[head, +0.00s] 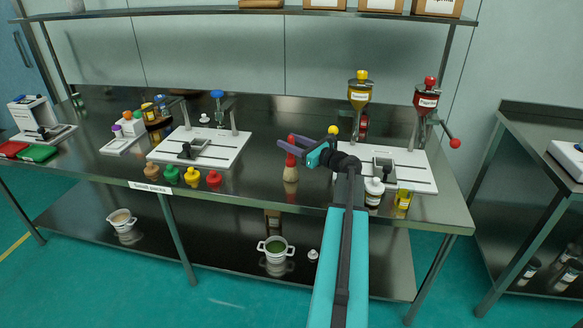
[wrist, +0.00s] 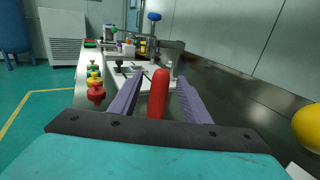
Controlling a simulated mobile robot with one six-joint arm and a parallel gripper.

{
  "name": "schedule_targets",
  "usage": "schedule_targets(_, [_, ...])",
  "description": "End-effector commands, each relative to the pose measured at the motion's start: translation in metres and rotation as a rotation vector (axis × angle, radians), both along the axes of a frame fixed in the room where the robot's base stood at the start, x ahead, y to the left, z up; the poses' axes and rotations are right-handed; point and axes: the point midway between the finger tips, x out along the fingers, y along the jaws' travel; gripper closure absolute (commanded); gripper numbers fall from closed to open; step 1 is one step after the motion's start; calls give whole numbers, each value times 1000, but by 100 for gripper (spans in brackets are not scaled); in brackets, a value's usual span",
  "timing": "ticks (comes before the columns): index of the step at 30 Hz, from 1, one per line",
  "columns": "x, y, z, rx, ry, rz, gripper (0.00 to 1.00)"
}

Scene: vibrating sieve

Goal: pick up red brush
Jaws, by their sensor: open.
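The red brush (head: 291,160) stands upright near the front edge of the metal table, tan bristles down and red handle up. My gripper (head: 286,145) is at the height of the handle, and its purple fingers cross in front of part of it. In the wrist view the red handle of the brush (wrist: 157,95) stands between the two open fingers of my gripper (wrist: 160,78), with a gap on each side. The bristles are hidden in the wrist view.
White (head: 374,195) and yellow (head: 403,199) bottles stand right of my arm, before another device with red (head: 427,97) and yellow-topped hoppers.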

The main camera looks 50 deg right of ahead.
Motion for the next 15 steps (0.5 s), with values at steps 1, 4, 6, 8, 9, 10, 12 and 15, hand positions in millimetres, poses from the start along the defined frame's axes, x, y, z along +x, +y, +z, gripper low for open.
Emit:
schedule_targets(1, [0, 0, 0, 0, 0, 0, 57])
schedule_targets(4, [0, 0, 0, 0, 0, 0, 57])
schedule_targets(6, [0, 0, 0, 0, 0, 0, 57])
schedule_targets(8, [0, 0, 0, 0, 0, 1, 57])
schedule_targets(9, [0, 0, 0, 0, 0, 1, 57])
schedule_targets(10, [0, 0, 0, 0, 0, 1, 57])
schedule_targets(12, [0, 1, 0, 0, 0, 1, 57])
schedule_targets(15, [0, 1, 0, 0, 0, 1, 72])
